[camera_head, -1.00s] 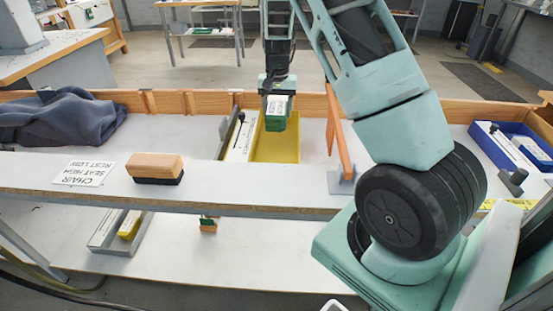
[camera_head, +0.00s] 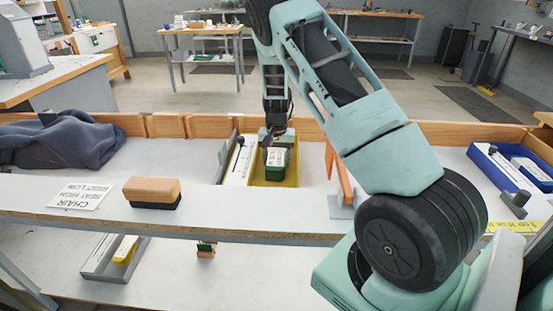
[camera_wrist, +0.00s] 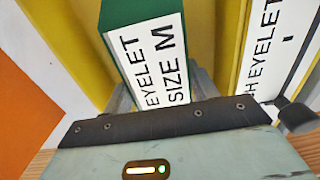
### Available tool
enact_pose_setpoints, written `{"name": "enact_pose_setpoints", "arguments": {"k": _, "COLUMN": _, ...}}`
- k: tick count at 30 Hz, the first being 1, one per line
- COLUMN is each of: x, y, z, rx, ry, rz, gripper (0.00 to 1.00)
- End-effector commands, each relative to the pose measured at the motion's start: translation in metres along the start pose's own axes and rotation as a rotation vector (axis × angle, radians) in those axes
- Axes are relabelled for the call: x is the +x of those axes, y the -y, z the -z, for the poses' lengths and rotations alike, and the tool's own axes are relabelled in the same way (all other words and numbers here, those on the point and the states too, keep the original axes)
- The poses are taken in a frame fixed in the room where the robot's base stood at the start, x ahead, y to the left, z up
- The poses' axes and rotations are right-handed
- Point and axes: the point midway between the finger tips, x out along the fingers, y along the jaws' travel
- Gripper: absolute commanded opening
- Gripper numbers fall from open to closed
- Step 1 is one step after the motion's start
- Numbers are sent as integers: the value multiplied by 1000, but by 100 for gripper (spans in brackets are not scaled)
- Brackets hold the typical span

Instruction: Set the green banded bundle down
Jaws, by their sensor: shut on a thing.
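The green banded bundle (camera_head: 277,163) has a white label band, which reads "EYELET SIZE M" in the wrist view (camera_wrist: 150,50). My gripper (camera_head: 274,146) is shut on the bundle from above and points down. The bundle is over the yellow tray (camera_head: 262,178), within its outline in the head view. Yellow tray walls stand on both sides of the bundle in the wrist view. I cannot tell whether the bundle touches the tray floor. The fingertips are mostly hidden behind the bundle and the gripper body.
A white labelled strip (camera_head: 238,164) lies along the tray's left side. An orange upright panel (camera_head: 338,172) stands to its right. A brown-and-black block (camera_head: 152,192) and a sign card (camera_head: 80,196) sit on the front ledge. A blue bin (camera_head: 510,168) is at the right, a dark cloth (camera_head: 60,143) at the left.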

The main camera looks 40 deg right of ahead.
Motion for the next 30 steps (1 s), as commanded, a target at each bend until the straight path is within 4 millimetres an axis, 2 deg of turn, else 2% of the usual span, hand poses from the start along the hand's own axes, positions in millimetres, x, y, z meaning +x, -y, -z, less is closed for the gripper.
{"name": "enact_pose_setpoints", "arguments": {"k": 6, "x": 3, "y": 0, "z": 0, "rx": 0, "ry": 0, "rz": 0, "gripper": 26}}
{"name": "enact_pose_setpoints", "arguments": {"k": 7, "x": 4, "y": 0, "z": 0, "rx": 0, "ry": 1, "rz": 0, "gripper": 61}}
{"name": "enact_pose_setpoints", "arguments": {"k": 9, "x": 3, "y": 0, "z": 0, "rx": 0, "ry": 1, "rz": 0, "gripper": 80}}
{"name": "enact_pose_setpoints", "arguments": {"k": 17, "x": 2, "y": 0, "z": 0, "rx": 0, "ry": 1, "rz": 0, "gripper": 80}}
{"name": "enact_pose_setpoints", "arguments": {"k": 21, "x": -6, "y": 0, "z": 0, "rx": -1, "ry": -1, "rz": 1, "gripper": 80}}
{"name": "enact_pose_setpoints", "arguments": {"k": 26, "x": -32, "y": 1, "z": 0, "rx": -1, "ry": -3, "rz": 2, "gripper": 80}}
{"name": "enact_pose_setpoints", "arguments": {"k": 30, "x": -64, "y": 1, "z": 0, "rx": -1, "ry": -3, "rz": 2, "gripper": 80}}
